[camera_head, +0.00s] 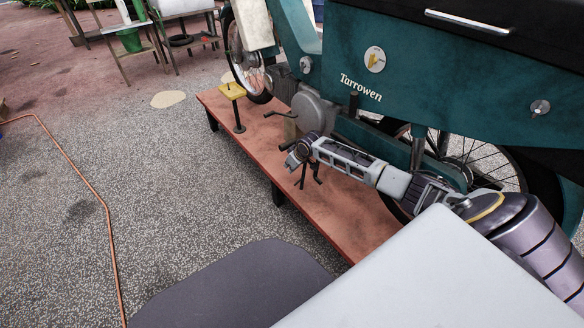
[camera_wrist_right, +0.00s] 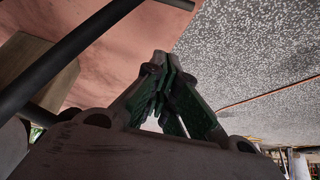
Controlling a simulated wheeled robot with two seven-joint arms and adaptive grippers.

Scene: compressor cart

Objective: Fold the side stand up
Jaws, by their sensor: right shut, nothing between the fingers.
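The teal motorcycle marked "Tarrowen" (camera_head: 400,72) stands on a low red-brown platform (camera_head: 345,215). My right gripper (camera_head: 292,160) is low beside the motorcycle, above the platform's near edge. Its fingers (camera_wrist_right: 162,85) are together and empty in the right wrist view. A dark rod (camera_wrist_right: 82,55), which looks like the side stand, slants down across the left of that view, beside the fingers and apart from them. My left gripper is out of view.
A yellow-topped post (camera_head: 233,91) stands on the platform at the left. A wooden block (camera_wrist_right: 35,72) is near the rod. A copper-coloured line (camera_head: 98,205) runs along the gravel. Tables and a green bucket (camera_head: 130,40) are at the back left. Open gravel lies left of the platform.

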